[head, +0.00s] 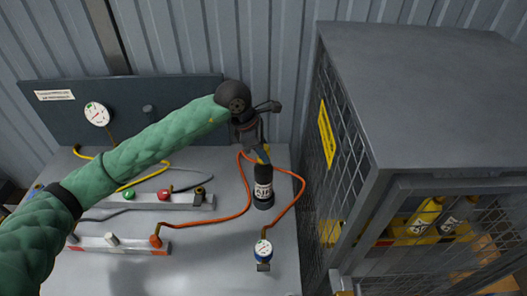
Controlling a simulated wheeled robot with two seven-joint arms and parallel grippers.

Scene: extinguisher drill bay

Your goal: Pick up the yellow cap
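A small yellow piece, which looks like the yellow cap (264,153), shows at the top of a dark cylinder (263,190) with a white label. My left gripper (262,150) points down from the end of the green-sleeved arm, right at the yellow piece. The fingers partly hide the piece, and I cannot tell whether they are closed on it or only around it. I also cannot tell whether the piece still touches the cylinder. My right gripper is not in view.
An orange hose (244,195) loops around the cylinder. A blue-rimmed gauge (263,249) stands in front. Grey manifolds (150,202) with colored knobs lie left, before a dark panel (130,92) with a dial. A mesh-sided cabinet (430,90) with yellow bottles blocks the right.

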